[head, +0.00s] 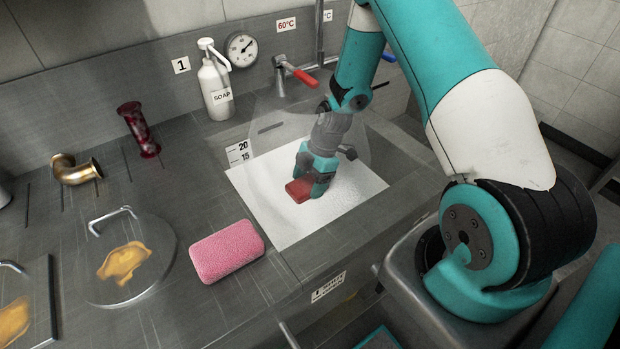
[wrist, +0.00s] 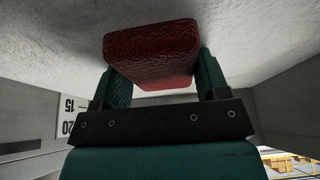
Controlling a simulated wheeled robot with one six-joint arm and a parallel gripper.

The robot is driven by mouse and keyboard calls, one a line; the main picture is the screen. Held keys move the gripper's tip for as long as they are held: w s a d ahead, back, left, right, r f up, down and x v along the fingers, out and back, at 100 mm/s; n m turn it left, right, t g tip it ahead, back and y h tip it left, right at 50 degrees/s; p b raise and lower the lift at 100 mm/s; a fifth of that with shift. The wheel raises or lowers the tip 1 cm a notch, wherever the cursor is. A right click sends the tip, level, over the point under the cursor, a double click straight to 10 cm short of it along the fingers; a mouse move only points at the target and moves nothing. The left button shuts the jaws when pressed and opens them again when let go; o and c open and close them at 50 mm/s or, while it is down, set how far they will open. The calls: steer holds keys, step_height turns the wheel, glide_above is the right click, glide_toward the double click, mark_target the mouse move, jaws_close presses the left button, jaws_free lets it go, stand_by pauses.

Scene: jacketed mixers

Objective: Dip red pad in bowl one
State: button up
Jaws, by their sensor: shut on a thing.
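My gripper (head: 316,178) is shut on a dark red pad (head: 299,190) over the left basin, next to the label "1" (head: 181,65). The wrist view shows the red pad (wrist: 152,54) between the two fingers (wrist: 155,75). The basin is filled with a white, foamy surface (head: 270,215). The pad is at this surface; I cannot tell how deep its underside sits. A pink pad (head: 226,251) lies on the counter in front of the basin, to the left.
A soap bottle (head: 217,88), a gauge (head: 241,50) and a red-handled tap (head: 296,74) stand behind the basin. A round lid with a yellow stain (head: 126,262), a brass elbow (head: 78,169) and a dark red spool (head: 138,130) are on the left counter.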

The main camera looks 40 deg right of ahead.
steer(key=shift+f+b, duration=2.6)
steer(key=shift+f, duration=1.05)
step_height(320, 180, up, 27)
steer(key=p, duration=1.8)
